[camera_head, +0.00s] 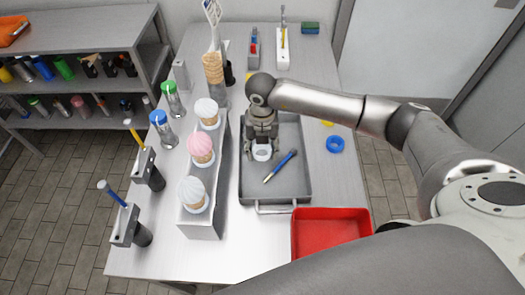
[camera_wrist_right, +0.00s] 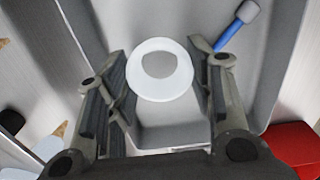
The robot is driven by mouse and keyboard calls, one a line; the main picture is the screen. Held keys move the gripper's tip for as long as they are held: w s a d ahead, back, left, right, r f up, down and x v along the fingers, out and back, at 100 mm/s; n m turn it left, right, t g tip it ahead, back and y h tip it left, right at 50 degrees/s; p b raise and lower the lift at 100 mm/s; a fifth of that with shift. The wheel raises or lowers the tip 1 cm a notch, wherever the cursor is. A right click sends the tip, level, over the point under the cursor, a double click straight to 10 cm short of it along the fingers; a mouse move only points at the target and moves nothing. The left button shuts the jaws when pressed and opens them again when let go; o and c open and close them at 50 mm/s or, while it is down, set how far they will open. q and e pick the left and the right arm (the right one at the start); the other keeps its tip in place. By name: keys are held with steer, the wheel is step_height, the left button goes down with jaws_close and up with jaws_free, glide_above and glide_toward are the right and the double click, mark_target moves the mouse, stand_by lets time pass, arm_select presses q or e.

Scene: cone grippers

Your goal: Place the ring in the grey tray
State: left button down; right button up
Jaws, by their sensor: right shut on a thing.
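A white ring (camera_head: 262,153) is at the tips of my right gripper (camera_head: 262,142), inside the outline of the grey tray (camera_head: 298,190) in the head view. In the right wrist view the white ring (camera_wrist_right: 162,92) sits between the two fingers of the right gripper (camera_wrist_right: 163,80), which is shut on it. The floor of the grey tray (camera_wrist_right: 170,130) shows around and through it. I cannot tell whether the ring touches the tray floor. A blue ring (camera_head: 335,144) lies on the table right of the tray. My left gripper is not in view.
A blue-handled tool (camera_head: 280,166) lies in the tray, right of the white ring. A red bin (camera_head: 330,232) stands in front of the tray. A metal stand with cones (camera_head: 200,222) is close on the left.

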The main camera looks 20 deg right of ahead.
mark_target(262, 154)
steer(key=shift+w+d+f+p, duration=0.25)
steer(key=shift+f+p, duration=0.1)
steer(key=shift+f, duration=0.2)
step_height(262, 154, down, 3)
steer(key=shift+r+p, duration=0.2)
steer(key=shift+p, duration=0.25)
steer(key=shift+f, duration=0.1)
steer(key=shift+f, duration=0.2)
steer(key=o, duration=0.5)
steer(key=shift+r, duration=0.1)
